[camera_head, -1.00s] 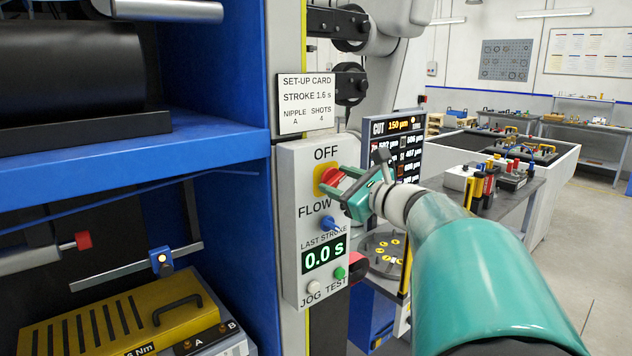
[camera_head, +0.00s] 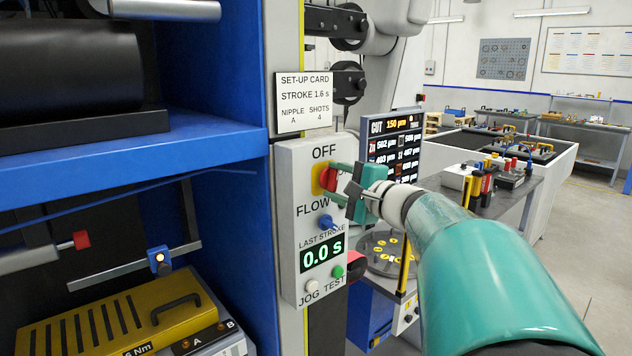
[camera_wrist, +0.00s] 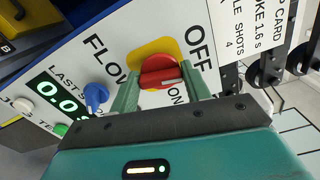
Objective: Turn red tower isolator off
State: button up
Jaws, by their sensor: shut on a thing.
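The red isolator knob (camera_head: 328,179) sits on a yellow plate on the light grey control panel (camera_head: 287,215), below the word OFF. My gripper (camera_head: 340,180) reaches in from the right and is shut on the knob. In the wrist view the red knob (camera_wrist: 160,70) lies between my two green fingers (camera_wrist: 161,88), one on each side. A short white mark shows on the knob's face, to the right of its middle. The word ON shows close beside the knob, partly covered, and OFF is at the upper right.
A blue knob (camera_head: 328,223), a lit display reading 0.0 s (camera_head: 322,256), a white button (camera_head: 312,286) and a green button (camera_head: 338,271) are below on the panel. A blue shelf (camera_head: 130,160) stands left. A dark screen (camera_head: 392,145) stands behind my gripper.

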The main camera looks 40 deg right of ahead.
jog(key=shift+f+n, duration=0.1)
jog(key=shift+n, duration=1)
jog(key=shift+o, duration=0.2)
jog(key=o, duration=1)
jog(key=shift+c, duration=0.2)
jog(key=shift+s, duration=0.1)
jog(key=s, duration=1.3)
jog(key=shift+s+d, duration=0.2)
jog(key=shift+s, duration=0.1)
